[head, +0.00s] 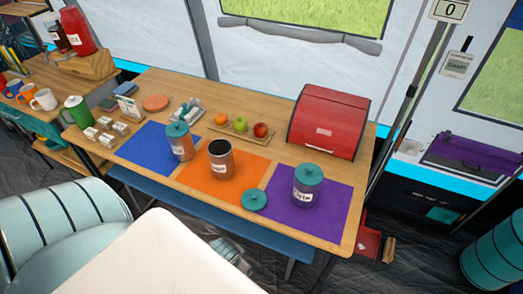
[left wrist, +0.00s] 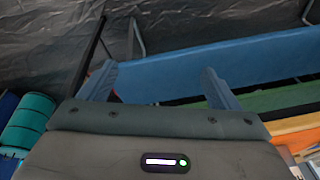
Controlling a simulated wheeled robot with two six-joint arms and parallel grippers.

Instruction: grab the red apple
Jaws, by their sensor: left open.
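The red apple (head: 260,130) sits at the right end of a small wooden board (head: 228,128) on the table, in the head view. A green apple (head: 241,124) is beside it, and an orange (head: 221,119) is at the board's left end. My left gripper (left wrist: 158,82) shows in the left wrist view with its two fingers wide apart and nothing between them. A blue bench-like plank lies beyond the fingers. The apple is not in that view. My right gripper is in neither view.
A red bread box (head: 329,121) stands right of the fruit. In front are three canisters, one open canister (head: 221,158) on an orange mat, and a loose teal lid (head: 254,199). A blue bench (head: 270,236) runs along the table's front. Mugs and a green pitcher (head: 77,112) are at left.

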